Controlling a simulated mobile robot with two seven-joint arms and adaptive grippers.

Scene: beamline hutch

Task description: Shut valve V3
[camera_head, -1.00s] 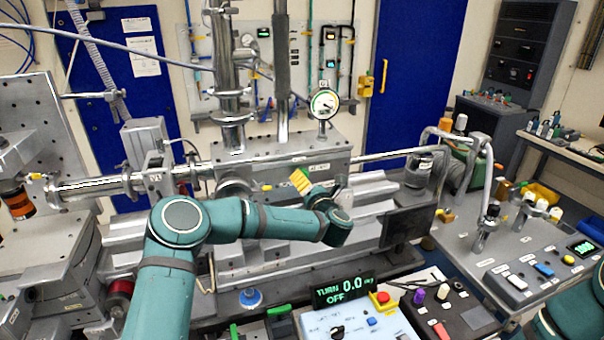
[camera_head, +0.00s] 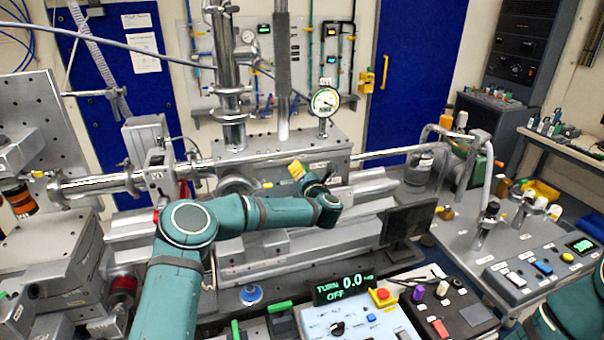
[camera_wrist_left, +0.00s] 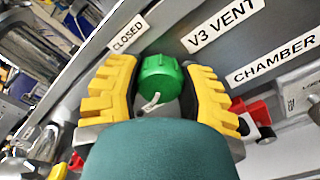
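Valve V3 is a round green knob (camera_wrist_left: 160,80) with a small white pointer at its lower edge, in the left wrist view. The pointer is down and slightly left in the picture. A "CLOSED" label (camera_wrist_left: 128,34) is at its upper left and a "V3 VENT" label (camera_wrist_left: 222,26) at its upper right. My left gripper (camera_wrist_left: 160,72) has its yellow fingers on either side of the knob, with narrow gaps that look clear of it. In the head view the left gripper (camera_head: 298,171) is at the chamber's front; the knob is hidden there. My right gripper is out of view.
A "CHAMBER" label (camera_wrist_left: 274,62) and red parts (camera_wrist_left: 258,112) lie right of the knob. In the head view a dial gauge (camera_head: 325,102) stands above the chamber block. A dark screen (camera_head: 408,222) stands right of my wrist. A turbo controller (camera_head: 344,288) reads 0.0, OFF.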

